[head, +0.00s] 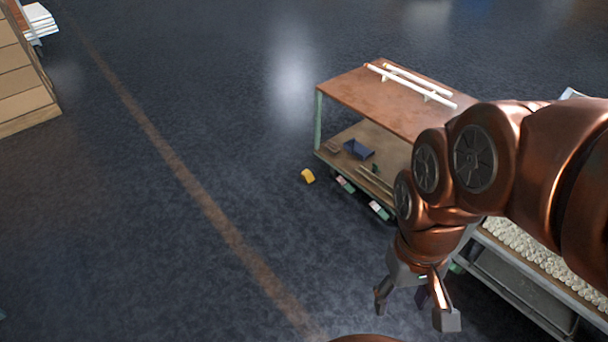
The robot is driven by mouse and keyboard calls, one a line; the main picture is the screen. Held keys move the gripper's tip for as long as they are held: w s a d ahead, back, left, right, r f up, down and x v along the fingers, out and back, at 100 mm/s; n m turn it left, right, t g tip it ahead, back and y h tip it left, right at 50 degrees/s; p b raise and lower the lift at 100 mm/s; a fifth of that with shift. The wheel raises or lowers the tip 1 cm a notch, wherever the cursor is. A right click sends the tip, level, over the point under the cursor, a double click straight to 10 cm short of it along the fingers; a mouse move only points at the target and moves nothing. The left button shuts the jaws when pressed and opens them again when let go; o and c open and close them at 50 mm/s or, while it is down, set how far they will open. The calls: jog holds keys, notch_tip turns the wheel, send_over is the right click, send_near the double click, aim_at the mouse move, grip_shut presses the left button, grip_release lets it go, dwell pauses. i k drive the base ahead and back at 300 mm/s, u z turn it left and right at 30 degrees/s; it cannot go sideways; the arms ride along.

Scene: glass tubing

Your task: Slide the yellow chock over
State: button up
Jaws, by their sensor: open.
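The small yellow chock (308,176) lies on the dark floor, just left of the near-left corner of a wheeled cart (345,90). It looks a little apart from the cart's leg, but I cannot tell the exact gap. My gripper (412,312) hangs at the lower right of the head view, pointing down. Its fingers are spread and nothing is between them. It is well to the right of the chock and nearer to me. My copper arm hides the right part of the cart.
White glass tubes (410,83) lie on the cart's top. Its lower shelf holds a blue tray (358,148). A second rack (540,255) with pale pieces stands at the right, near my arm. A wooden crate (22,80) is at upper left.

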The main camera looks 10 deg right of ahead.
aim_at(307, 176)
jog(key=u, duration=0.4)
jog(key=i, duration=1.2)
jog(key=u, duration=0.45)
jog(key=i, duration=1.7)
jog(key=z, duration=0.6)
jog(key=i, duration=0.7)
jog(key=z, duration=0.25)
